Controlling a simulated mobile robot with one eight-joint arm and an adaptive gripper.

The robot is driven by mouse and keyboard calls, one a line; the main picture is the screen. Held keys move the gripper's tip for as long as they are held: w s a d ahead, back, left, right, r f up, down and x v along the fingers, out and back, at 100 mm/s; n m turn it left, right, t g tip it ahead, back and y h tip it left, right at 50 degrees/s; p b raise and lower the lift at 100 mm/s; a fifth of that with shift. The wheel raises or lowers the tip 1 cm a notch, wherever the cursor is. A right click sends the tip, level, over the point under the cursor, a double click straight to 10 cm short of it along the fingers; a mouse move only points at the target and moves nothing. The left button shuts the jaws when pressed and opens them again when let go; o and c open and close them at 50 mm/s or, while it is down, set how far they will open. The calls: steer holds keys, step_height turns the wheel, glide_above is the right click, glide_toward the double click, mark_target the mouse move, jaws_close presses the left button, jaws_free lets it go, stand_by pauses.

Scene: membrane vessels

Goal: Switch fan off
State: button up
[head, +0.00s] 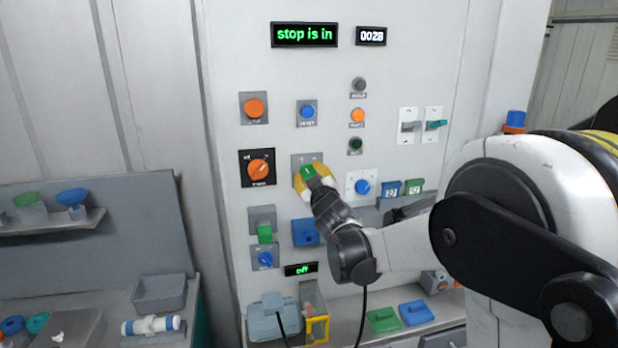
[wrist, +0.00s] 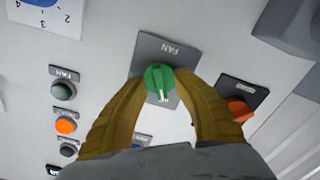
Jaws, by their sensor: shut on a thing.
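A white pointer line on the knob points down in that view. My gripper (wrist: 163,88) has its two yellow-brown fingers on either side of the knob and is shut on it. In the head view my gripper (head: 312,178) reaches the panel at the same grey plate (head: 306,157), and a bit of green shows between the fingers. The fingers and wrist hide part of the knob there.
An orange rotary knob (head: 261,168) is left of my gripper and a blue knob (head: 362,187) is right of it. Round lamps or buttons (head: 356,144) sit above right. A display (head: 304,34) reads "stop is in". A small display (head: 301,269) sits below.

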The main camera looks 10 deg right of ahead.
steer(key=shift+r, duration=0.15)
stand_by(0.3)
steer(key=o, duration=1)
steer(key=shift+o, duration=1.2)
steer(key=shift+w, duration=0.15)
steer(key=s, duration=1.2)
